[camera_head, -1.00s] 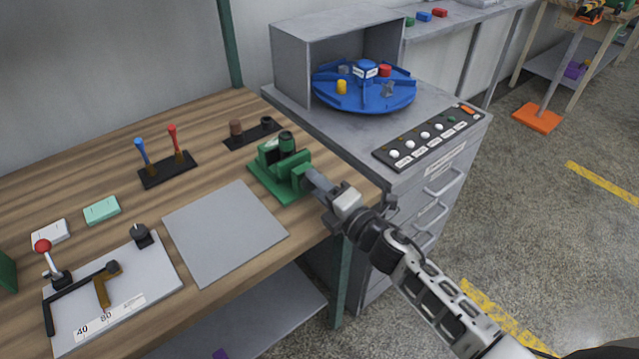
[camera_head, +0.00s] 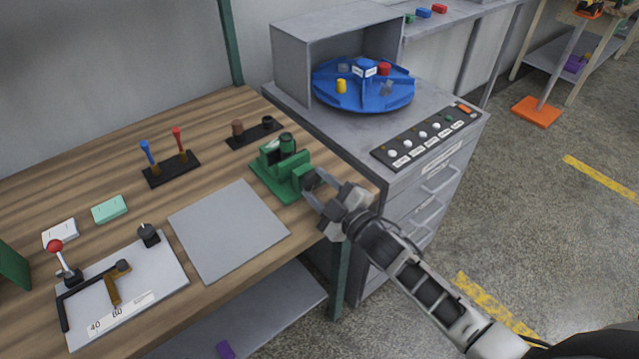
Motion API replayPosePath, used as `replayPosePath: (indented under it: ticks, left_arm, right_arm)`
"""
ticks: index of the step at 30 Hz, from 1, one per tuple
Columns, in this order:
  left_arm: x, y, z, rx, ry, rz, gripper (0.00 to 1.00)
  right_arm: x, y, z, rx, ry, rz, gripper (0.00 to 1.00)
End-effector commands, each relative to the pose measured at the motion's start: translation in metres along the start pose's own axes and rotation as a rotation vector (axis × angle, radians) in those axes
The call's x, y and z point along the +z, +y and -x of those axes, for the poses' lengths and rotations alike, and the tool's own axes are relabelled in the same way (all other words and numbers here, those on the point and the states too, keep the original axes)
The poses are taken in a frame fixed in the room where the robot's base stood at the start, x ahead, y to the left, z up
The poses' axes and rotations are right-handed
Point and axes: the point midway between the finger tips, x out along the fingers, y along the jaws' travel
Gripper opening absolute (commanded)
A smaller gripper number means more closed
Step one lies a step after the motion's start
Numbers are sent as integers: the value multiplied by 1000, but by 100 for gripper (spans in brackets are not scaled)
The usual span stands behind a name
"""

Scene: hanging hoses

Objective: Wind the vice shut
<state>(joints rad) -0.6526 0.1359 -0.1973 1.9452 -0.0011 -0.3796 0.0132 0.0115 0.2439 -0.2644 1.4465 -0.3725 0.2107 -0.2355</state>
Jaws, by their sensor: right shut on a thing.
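The green vice (camera_head: 282,172) is mounted near the right end of the wooden workbench. My right gripper (camera_head: 318,192) reaches in from the lower right to the front of the vice. It is shut on the vice handle, which is mostly hidden by the fingers and the gripper body. My left gripper does not show.
A grey mat (camera_head: 228,232) lies left of the vice. A fixture plate with a red-knobbed lever (camera_head: 56,246) is at the lower left. The grey cabinet (camera_head: 438,178) with a blue turntable (camera_head: 363,86) stands close to the right of the vice and my arm.

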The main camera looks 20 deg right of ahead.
Motion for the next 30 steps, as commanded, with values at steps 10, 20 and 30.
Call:
replayPosePath:
  ticks: [10,20,30]
  left_arm:
    - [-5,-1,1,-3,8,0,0]
    - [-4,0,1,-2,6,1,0]
    - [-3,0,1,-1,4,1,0]
  right_arm:
    - [1,-1,0,-2,-2,-330,18]
    - [1,-1,0,-2,-2,-643,18]
    - [1,-1,0,-2,-2,-965,18]
